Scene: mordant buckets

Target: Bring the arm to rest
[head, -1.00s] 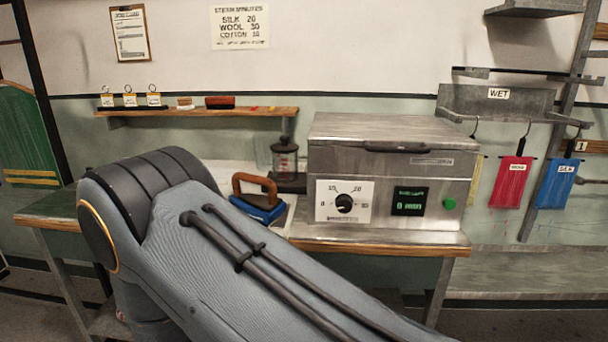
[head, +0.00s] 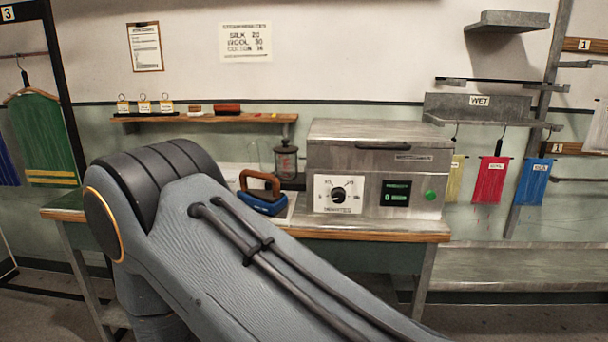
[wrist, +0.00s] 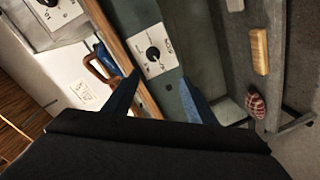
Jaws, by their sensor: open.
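My gripper (wrist: 160,76) shows in the wrist view as two blue fingers, spread apart with nothing between them. Behind the gap is a white panel with a black dial (wrist: 153,53), apart from the fingers. In the head view my grey arm crosses the lower middle in front of the workbench (head: 400,234) and leaves the picture at the bottom; my gripper is out of that view.
On the workbench stand a metal steamer box (head: 380,155) and a blue iron (head: 262,203) with a brown handle. Red (head: 491,180) and blue (head: 533,182) cloths hang at right. A green garment (head: 45,140) hangs at left. A wooden brush (wrist: 260,50) lies on a low shelf.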

